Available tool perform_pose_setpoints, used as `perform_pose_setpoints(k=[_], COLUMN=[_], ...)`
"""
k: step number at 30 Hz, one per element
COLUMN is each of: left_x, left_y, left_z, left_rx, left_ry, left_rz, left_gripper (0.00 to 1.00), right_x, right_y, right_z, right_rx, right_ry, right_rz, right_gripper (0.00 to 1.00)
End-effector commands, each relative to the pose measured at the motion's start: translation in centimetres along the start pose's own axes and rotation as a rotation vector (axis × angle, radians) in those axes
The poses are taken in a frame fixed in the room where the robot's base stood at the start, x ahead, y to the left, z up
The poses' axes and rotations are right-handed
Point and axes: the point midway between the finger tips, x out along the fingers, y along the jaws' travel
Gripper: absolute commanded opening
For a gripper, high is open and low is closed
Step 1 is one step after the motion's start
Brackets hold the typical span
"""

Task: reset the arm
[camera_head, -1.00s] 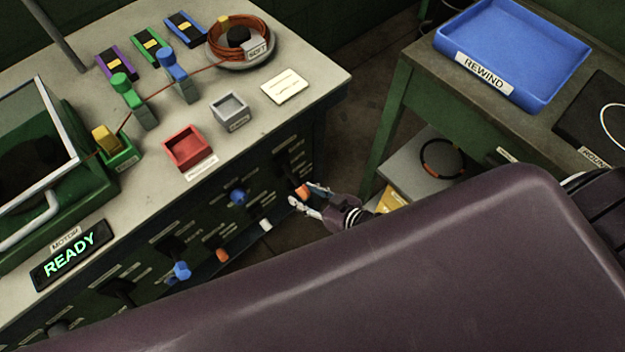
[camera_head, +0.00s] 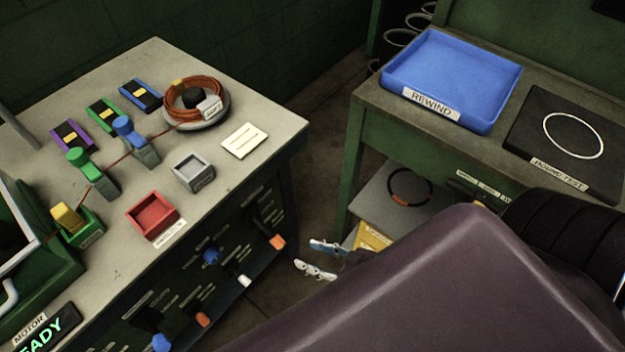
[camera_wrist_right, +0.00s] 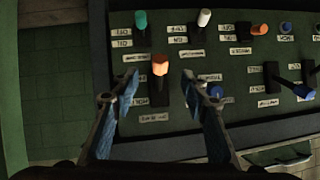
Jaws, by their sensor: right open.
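My right gripper (camera_head: 318,258) is open and empty in the head view, in the gap between the grey-topped bench (camera_head: 110,245) and the green table at the right. In the right wrist view the two fingers of my right gripper (camera_wrist_right: 158,90) stand apart. An orange-tipped lever (camera_wrist_right: 160,65) on the dark front panel (camera_wrist_right: 215,115) shows beyond and between them, not gripped. The same panel has an orange lever tip (camera_head: 277,241) in the head view, to the left of the gripper and apart from it. My purple-brown arm hides much of the lower right. My left gripper is not in view.
A blue REWIND tray (camera_head: 455,62) and a black board with a white ring (camera_head: 590,165) sit on the right table. A red box (camera_head: 153,214), grey box (camera_head: 193,171) and wire coil (camera_head: 190,112) are on the bench. Floor shows between bench and table.

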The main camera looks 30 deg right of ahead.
Motion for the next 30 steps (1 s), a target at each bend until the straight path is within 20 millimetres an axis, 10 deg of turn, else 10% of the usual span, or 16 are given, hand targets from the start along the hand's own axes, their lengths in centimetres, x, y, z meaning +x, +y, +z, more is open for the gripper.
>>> perform_pose_setpoints(k=[23,30], left_x=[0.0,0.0], left_y=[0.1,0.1], left_z=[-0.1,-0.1], left_rx=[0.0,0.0], left_ry=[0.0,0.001], left_rz=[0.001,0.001], left_gripper=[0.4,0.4], right_x=[0.1,1.2], right_y=[0.2,4.7], right_z=[0.3,8.6], right_rx=[0.0,-0.013], right_ry=[-0.004,-0.16], right_rz=[0.005,0.132], right_gripper=[0.41,0.41])
